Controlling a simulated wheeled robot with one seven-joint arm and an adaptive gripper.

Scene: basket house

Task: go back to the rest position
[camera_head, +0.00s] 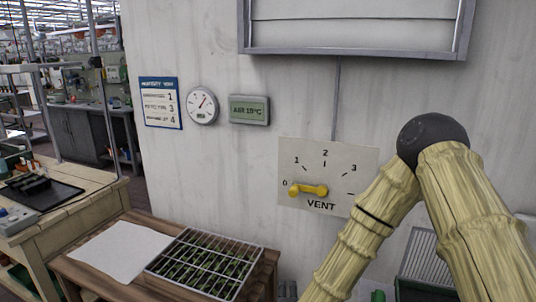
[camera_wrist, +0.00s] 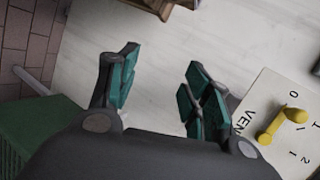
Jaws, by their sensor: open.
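My gripper (camera_wrist: 158,95) is open and empty in the wrist view, its teal-padded fingers spread apart in front of the pale wall. The gripper itself is out of the head view, where my yellowish sleeved arm bends at the right. A yellow vent lever (camera_head: 308,190) sits on a white VENT panel (camera_head: 343,163) on the wall and points toward the 0 mark side. The lever also shows in the wrist view (camera_wrist: 282,126), right of the fingers and apart from them.
A wooden table (camera_head: 88,281) at the lower left holds a white sheet (camera_head: 122,250) and a seedling tray (camera_head: 205,264). A humidity sign (camera_head: 160,103), a round dial (camera_head: 202,105) and an air display (camera_head: 249,110) hang on the wall. A grey slatted box (camera_head: 427,262) stands behind my arm.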

